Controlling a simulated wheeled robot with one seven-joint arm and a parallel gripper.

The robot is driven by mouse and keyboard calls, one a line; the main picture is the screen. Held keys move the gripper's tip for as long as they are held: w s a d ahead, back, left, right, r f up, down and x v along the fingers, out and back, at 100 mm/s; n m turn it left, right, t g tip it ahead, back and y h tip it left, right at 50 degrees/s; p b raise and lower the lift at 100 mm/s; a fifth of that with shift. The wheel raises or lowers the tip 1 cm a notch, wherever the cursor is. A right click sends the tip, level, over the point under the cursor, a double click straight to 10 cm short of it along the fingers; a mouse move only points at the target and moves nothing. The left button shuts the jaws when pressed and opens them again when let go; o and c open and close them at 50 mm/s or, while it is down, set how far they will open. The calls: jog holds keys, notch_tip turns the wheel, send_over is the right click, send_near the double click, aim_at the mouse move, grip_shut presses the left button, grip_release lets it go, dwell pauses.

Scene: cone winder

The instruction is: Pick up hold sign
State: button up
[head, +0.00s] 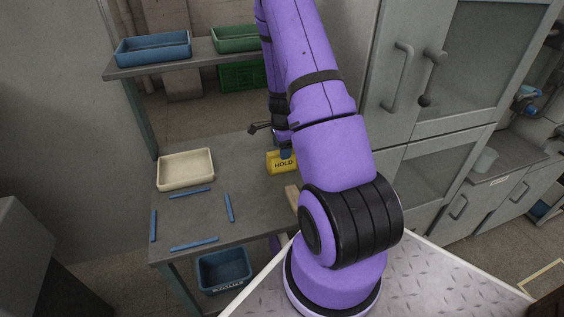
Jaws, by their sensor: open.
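The hold sign (276,168) is a small yellow block with "HOLD" in dark letters. It stands on the grey table near its right side, and my arm hides its right end. My gripper (286,150) is at the end of my purple arm, right at the top of the sign. Its jaws are open and partly hidden behind my arm. I cannot tell whether they touch the sign or straddle it.
A cream tray (160,184) and several blue strips (229,207) lie on the table's left part. A wooden piece (291,197) lies near the front right. A shelf (150,70) with a blue bin (153,49) and a green bin (230,40) stands behind. Grey cabinets (385,75) are right.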

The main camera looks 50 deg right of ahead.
jog(key=shift+f, duration=1.45)
jog(key=shift+c, duration=0.2)
jog(key=c, duration=1)
jog(key=shift+r, duration=0.1)
